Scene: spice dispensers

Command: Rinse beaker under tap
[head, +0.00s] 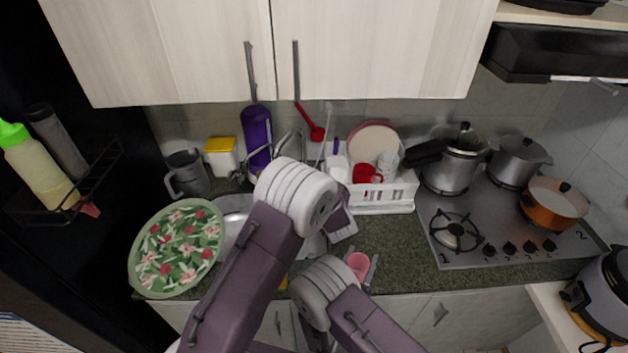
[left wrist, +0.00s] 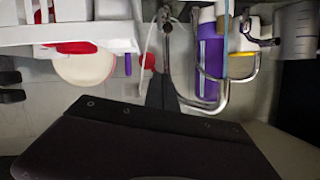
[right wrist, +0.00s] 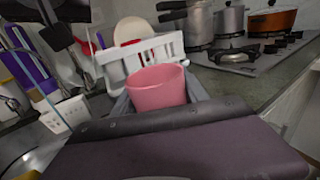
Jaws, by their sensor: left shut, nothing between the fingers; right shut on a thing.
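The pink beaker (head: 358,263) is held between the fingers of my right gripper (head: 361,272), in front of the counter. It also shows in the right wrist view (right wrist: 158,90), roughly upright with its open rim up; its inside is hidden. The chrome tap (head: 291,137) stands behind the sink (head: 236,204); its curved pipe shows in the left wrist view (left wrist: 218,104). My left arm reaches across the sink. My left gripper shows as dark, closed fingers (left wrist: 161,90) near the tap in the left wrist view, and is empty. My arm hides much of the sink.
A green floral plate (head: 178,248) is left of the sink. A white dish rack (head: 385,197) with a red mug and plate stands behind the beaker. A purple bottle (head: 257,137) is by the tap. The stove (head: 480,228) with several pots is right; the counter before it is clear.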

